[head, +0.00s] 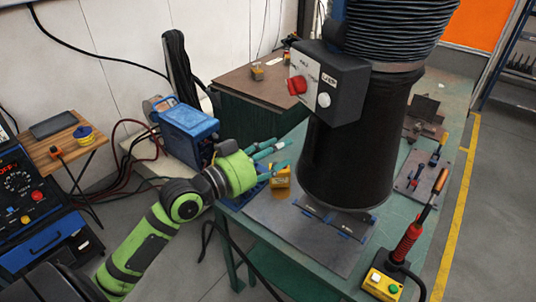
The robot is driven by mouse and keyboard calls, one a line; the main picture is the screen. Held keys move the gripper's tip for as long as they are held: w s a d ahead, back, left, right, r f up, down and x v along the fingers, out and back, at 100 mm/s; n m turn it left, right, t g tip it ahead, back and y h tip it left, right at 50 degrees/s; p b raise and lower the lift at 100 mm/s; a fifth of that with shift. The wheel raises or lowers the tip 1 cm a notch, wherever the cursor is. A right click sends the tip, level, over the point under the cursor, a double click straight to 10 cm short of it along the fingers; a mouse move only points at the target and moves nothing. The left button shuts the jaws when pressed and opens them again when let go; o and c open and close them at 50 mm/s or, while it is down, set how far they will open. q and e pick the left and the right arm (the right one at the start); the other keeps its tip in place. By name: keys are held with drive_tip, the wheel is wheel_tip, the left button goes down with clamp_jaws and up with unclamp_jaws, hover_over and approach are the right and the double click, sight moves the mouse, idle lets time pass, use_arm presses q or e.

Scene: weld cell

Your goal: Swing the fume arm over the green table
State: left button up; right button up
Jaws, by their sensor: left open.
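The fume arm shows as a black hood (345,155) hanging from a ribbed hose (395,30), with a grey control box (328,85) bearing a red knob on its side. The hood is over the green table (405,215), its lower rim above a dark plate on the tabletop. My left gripper (280,155) is open, with teal fingers pointing right toward the hood's left side. It appears empty and a small gap shows between its fingertips and the hood. My right gripper is out of view.
A yellow block (280,176) is just below my left fingers. A blue welder (188,130) stands left of the gripper. A red-handled torch (408,243) and a yellow button box (381,285) are at the front right. A brown-topped table (250,85) is behind.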

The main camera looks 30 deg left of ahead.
use_arm(q)
drive_tip(key=shift+v, duration=1.15)
